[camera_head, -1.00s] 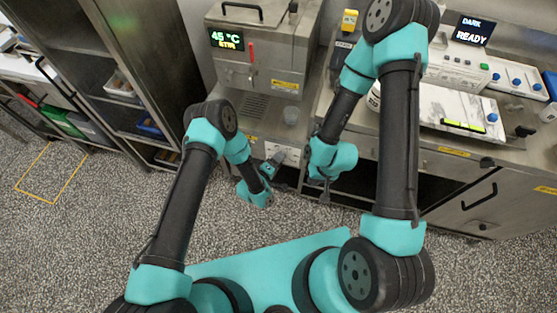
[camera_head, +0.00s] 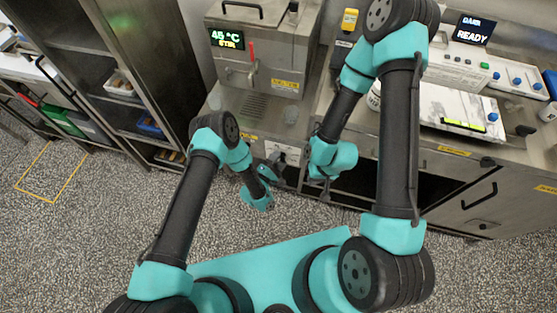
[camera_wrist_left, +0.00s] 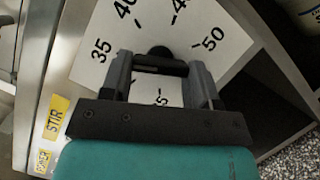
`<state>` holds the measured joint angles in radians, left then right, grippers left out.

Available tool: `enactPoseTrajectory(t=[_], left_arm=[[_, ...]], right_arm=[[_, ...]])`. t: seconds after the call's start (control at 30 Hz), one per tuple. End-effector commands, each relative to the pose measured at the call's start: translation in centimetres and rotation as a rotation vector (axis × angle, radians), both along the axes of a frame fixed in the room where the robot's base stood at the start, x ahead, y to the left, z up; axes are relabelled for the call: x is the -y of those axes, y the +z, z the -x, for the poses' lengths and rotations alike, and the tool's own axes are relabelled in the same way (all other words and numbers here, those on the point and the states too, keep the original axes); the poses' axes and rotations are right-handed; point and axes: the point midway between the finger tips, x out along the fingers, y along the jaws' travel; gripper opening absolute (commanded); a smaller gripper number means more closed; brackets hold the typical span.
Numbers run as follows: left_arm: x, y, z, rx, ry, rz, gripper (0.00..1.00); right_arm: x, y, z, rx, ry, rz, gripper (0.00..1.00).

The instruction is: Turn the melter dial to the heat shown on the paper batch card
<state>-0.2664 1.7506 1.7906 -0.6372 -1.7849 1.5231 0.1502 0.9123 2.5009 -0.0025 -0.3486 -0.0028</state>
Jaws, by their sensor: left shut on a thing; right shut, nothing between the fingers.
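The melter (camera_head: 265,60) is a steel unit with a lit display (camera_head: 227,38) reading 45 °C and STIR. Its white dial plate (camera_head: 292,154) is low on the front. In the left wrist view the dial plate (camera_wrist_left: 225,25) shows 35, 40 and 50, with other numbers partly hidden or cut off. My left gripper (camera_wrist_left: 160,72) is shut on the black dial knob (camera_wrist_left: 160,54); in the head view this gripper (camera_head: 272,164) is at the plate. My right gripper (camera_head: 322,186) is shut and empty, right of the dial. I cannot make out the paper batch card.
A lit screen (camera_head: 477,30) reads READY at the back right, above a marbled slab (camera_head: 465,108). A yellow-topped item (camera_head: 349,19) stands right of the melter. A metal shelf rack (camera_head: 110,60) is at the left. The speckled floor in front is clear.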

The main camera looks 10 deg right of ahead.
Motion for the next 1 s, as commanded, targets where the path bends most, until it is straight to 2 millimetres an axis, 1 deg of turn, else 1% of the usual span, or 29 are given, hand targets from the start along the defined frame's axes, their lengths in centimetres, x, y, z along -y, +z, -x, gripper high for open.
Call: enactPoseTrajectory(t=[0.27,0.3,0.57,0.83,1.0], left_arm=[[-0.02,-0.01,-0.01,0.000,0.001,0.000,0.32],[-0.02,-0.01,-0.01,0.000,0.001,0.000,0.56],[-0.01,0.00,-0.01,0.000,0.001,0.000,0.81],[-0.07,-0.02,0.03,0.000,0.001,-0.001,0.81],[-0.86,-0.24,0.63,-0.001,0.001,-0.001,0.81]], right_arm=[[0.00,0.00,0.00,0.000,0.000,0.000,0.00],[0.00,0.00,0.00,0.000,0.000,0.000,0.00],[0.00,0.00,0.00,0.000,0.000,0.000,0.00],[0.00,0.00,0.00,0.000,0.000,0.000,0.00],[0.00,0.00,0.00,0.000,0.000,0.000,0.00]])
